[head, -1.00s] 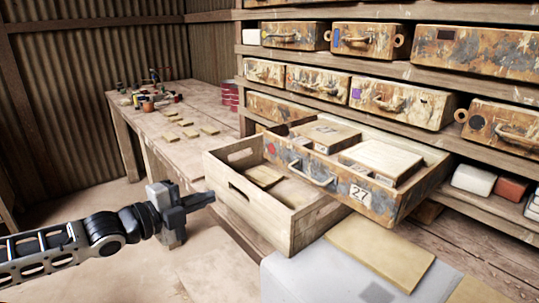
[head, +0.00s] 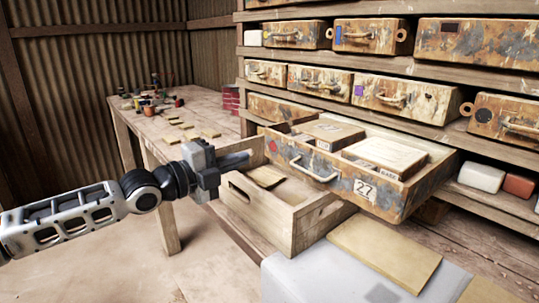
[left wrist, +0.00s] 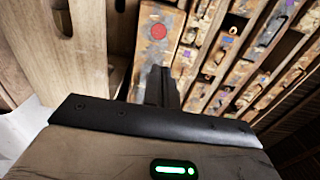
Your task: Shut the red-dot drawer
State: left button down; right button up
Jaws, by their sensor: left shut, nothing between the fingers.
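The red-dot drawer (head: 325,183) is pulled out of the shelf. It has a worn, rust-stained front with a red dot (head: 273,145) at its left end, a pale handle (head: 314,170) and a label reading 27. Boxes (head: 385,153) lie in it. My left gripper (head: 247,157) is shut and empty, its fingertips pointing right toward the dot end of the drawer front. In the left wrist view the shut fingers (left wrist: 162,88) point toward the drawer front just below the red dot (left wrist: 158,31). Whether they touch it I cannot tell. My right gripper is not in view.
A wooden crate (head: 300,222) with a slot in its side stands below and in front of the drawer, close under my left gripper. A grey box (head: 310,281) stands at the front. A workbench (head: 160,143) with small items is behind left. Several shut drawers fill the shelf.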

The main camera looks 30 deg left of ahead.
aim_at(280, 147)
pick_arm(q)
jog(key=p+x, duration=0.1)
jog(key=x, duration=0.6)
jog(key=shift+r, duration=0.1)
jog(key=shift+x, duration=0.9)
jog(key=shift+d, duration=0.1)
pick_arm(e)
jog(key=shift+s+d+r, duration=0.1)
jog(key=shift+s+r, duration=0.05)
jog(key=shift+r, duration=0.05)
